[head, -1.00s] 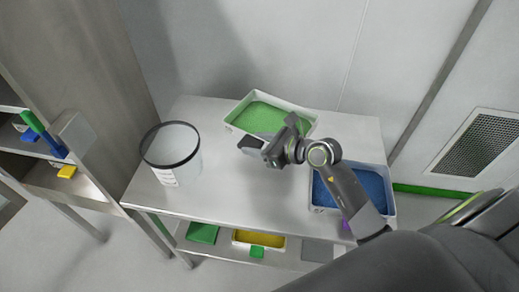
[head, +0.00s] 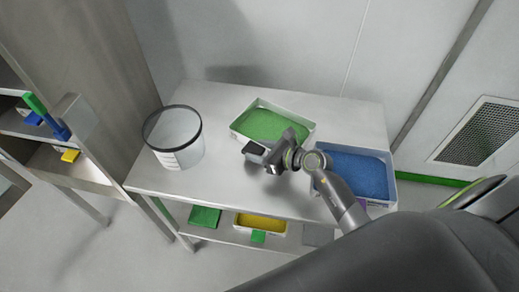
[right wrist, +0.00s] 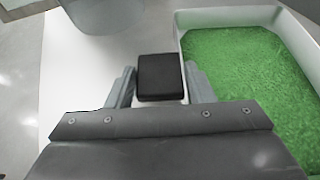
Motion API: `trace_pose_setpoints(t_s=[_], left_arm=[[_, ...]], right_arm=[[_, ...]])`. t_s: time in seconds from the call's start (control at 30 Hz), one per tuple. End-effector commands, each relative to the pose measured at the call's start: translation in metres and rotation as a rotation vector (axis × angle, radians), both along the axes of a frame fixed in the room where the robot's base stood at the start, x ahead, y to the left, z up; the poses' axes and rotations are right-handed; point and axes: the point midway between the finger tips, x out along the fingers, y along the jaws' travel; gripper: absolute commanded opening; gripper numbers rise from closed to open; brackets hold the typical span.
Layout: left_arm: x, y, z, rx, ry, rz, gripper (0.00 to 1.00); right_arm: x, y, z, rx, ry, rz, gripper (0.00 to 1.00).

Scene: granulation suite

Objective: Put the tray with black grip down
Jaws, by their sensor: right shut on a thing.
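The tray (head: 235,136) is white-walled and full of green granules. It is on or just above the steel table, right of the clear tub; I cannot tell if its base touches. It also shows at the right of the right wrist view (right wrist: 182,66). Its black grip (right wrist: 160,78) sits between the fingers beside the tray's near left corner. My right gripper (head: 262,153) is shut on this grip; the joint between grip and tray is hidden. My left gripper is not in view.
The steel table (head: 222,180) is bare at its front left. A clear tub with a black rim (head: 174,143) stands at its left. A tray of blue granules (head: 358,174) stands at the right, behind my right arm. A shelf below holds a yellow tray (head: 262,225).

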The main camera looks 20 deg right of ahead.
Motion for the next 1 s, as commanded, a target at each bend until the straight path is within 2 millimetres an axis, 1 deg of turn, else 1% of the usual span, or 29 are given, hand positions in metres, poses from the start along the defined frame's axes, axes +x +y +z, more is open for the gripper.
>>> trace_pose_setpoints(t_s=[0.13,0.17,0.3,0.57,0.7,0.87,1.0], left_arm=[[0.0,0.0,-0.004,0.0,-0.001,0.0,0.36],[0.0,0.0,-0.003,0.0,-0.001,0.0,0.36],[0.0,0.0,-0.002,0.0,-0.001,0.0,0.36],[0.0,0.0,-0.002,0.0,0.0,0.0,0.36],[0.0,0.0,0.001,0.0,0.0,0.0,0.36],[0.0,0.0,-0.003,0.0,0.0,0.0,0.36],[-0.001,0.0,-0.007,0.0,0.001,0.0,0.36]], right_arm=[[0.001,0.0,-0.003,-0.002,-0.003,0.0,0.15],[0.0,0.0,-0.003,-0.001,-0.001,0.0,0.51],[0.0,0.0,-0.002,-0.001,-0.001,0.0,0.69],[0.0,0.0,-0.002,-0.001,-0.001,0.0,0.7],[-0.002,-0.002,0.002,-0.002,0.0,0.0,0.7],[-0.02,-0.014,0.009,-0.006,0.0,0.0,0.7],[-0.043,-0.03,0.019,-0.007,0.0,0.001,0.7]])
